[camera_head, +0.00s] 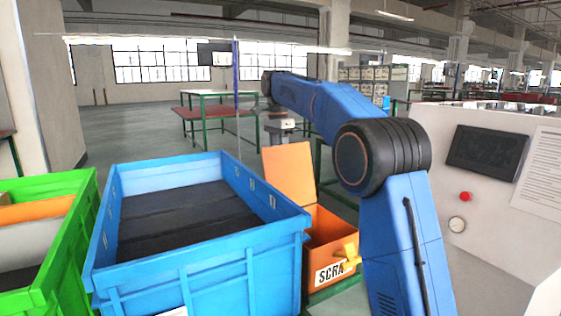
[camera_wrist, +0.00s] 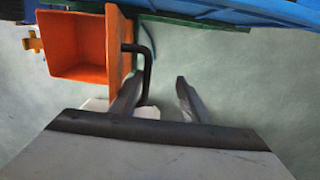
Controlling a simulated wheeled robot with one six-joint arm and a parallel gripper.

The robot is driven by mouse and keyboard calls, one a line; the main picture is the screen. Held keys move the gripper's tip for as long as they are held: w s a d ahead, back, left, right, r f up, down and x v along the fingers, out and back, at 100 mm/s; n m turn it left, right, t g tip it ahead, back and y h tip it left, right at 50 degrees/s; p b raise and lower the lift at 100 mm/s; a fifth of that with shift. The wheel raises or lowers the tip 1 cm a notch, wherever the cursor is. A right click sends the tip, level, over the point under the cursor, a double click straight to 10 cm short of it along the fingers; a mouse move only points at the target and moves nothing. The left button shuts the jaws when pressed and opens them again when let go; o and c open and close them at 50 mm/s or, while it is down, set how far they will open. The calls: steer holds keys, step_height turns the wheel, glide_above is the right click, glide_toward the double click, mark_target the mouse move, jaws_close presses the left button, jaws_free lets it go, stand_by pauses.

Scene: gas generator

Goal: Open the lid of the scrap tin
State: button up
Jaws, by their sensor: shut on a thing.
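The orange scrap tin (camera_head: 330,235) stands right of the blue crate, with a white label reading "SCRA" in view. Its orange lid (camera_head: 288,172) stands raised, roughly upright, at the tin's far side. The wrist view looks into the tin's open, empty-looking inside (camera_wrist: 77,45). The lid (camera_wrist: 121,42) shows there nearly edge-on, with a black bar handle (camera_wrist: 149,70) on its outer face. In the head view my arm reaches past the tin, with my wrist above and behind the lid.
A blue crate (camera_head: 200,262) stands left of the tin, close beside it. A green crate (camera_head: 65,235) is at the far left. A pale machine panel (camera_head: 480,215) with a screen is on the right. Tables (camera_head: 205,112) stand farther back, with open floor between.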

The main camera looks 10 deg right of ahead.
steer(key=shift+w+a+f, duration=0.15)
steer(key=shift+w+f, duration=0.05)
steer(key=shift+f, duration=0.3)
steer(key=shift+w+a+f, duration=0.15)
steer(key=shift+f, duration=0.3)
step_height(320, 180, up, 9)
steer(key=shift+s+d+r, duration=0.15)
steer(key=shift+d+r, duration=0.05)
